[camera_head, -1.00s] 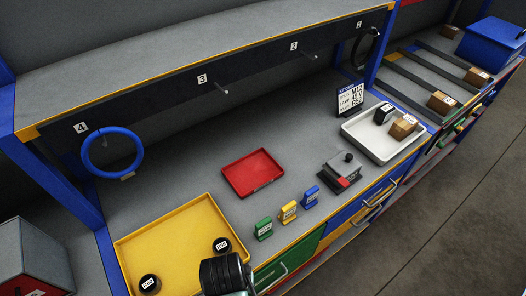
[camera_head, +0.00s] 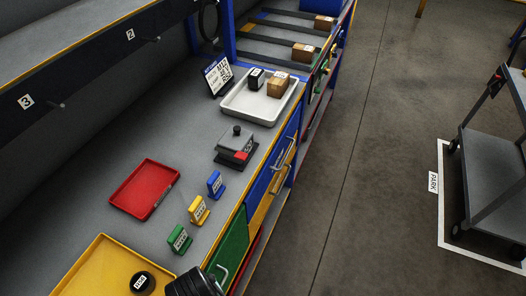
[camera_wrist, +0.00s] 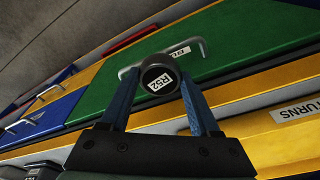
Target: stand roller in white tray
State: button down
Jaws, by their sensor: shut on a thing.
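My gripper (camera_wrist: 160,84) shows in the wrist view, its two blue fingers closed on a black roller (camera_wrist: 157,70) with a round end labelled R52. The roller's end faces the camera; the rest of its length is hidden. It is in front of the green drawer face. In the head view the white tray (camera_head: 243,107) stands at the far end of the bench, well away from my arm at the bottom edge. A black labelled piece (camera_head: 256,80) and a cardboard box (camera_head: 278,86) are in its back and right part. Its front left floor looks bare.
A yellow tray (camera_head: 92,262) at lower left holds another black roller (camera_head: 142,283). A red tray (camera_head: 145,188), green, yellow and blue labelled blocks, and a grey fixture (camera_head: 236,150) stand between. A sign (camera_head: 217,77) stands beside the white tray. The floor at right is open before a cart (camera_head: 497,165).

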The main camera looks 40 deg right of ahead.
aim_at(254, 110)
jog(key=i+l, duration=0.1)
jog(key=l, duration=0.3)
jog(key=i+l, duration=0.1)
jog(key=l, duration=0.25)
jog(key=i+l, duration=0.15)
jog(key=l, duration=0.25)
jog(key=i+l, duration=0.1)
jog(key=l, duration=0.3)
